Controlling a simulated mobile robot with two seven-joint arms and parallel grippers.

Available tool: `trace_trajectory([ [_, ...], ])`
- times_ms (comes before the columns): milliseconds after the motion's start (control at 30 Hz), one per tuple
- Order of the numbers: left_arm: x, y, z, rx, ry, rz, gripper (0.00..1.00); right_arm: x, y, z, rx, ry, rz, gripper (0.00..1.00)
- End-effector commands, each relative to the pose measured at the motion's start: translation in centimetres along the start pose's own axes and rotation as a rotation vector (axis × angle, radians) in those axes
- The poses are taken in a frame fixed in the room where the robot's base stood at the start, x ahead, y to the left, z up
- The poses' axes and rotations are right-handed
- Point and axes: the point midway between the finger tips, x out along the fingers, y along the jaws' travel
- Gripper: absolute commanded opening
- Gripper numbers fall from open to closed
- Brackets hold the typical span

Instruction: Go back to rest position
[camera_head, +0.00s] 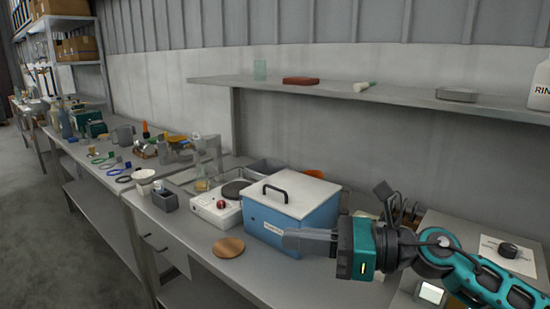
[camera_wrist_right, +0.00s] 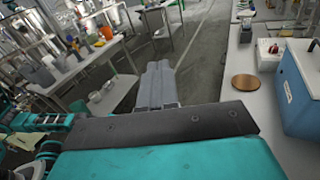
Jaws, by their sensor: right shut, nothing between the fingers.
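My right gripper (camera_head: 308,241) comes in from the right in the head view, grey fingers together, in front of the blue box (camera_head: 290,215) with a white lid and dark handle. The fingers are shut and hold nothing. In the right wrist view the shut fingers (camera_wrist_right: 158,85) point out over the grey floor, left of the bench. The blue box also shows at the right edge of the wrist view (camera_wrist_right: 296,92). My left gripper is not in view.
A round wooden disc (camera_head: 228,247) lies on the bench (camera_head: 190,238) before the box. A white hot plate (camera_head: 215,207) stands left of the box. A wall shelf (camera_head: 400,96) runs above. The floor aisle (camera_wrist_right: 205,50) is clear.

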Motion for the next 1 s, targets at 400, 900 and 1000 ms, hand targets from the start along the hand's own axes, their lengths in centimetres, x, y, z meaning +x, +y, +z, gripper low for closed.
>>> trace_trajectory([
  [400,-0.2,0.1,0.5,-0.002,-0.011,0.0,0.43,-5.5,-3.7,-0.3,1.222,-0.879,-0.447,0.0],
  [900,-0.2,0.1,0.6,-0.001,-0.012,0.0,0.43,-17.6,5.3,-21.9,-2.374,1.547,1.274,0.0],
  [1000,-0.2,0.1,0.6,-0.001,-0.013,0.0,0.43,-18.6,8.3,-24.0,-2.215,1.445,1.269,0.0],
])
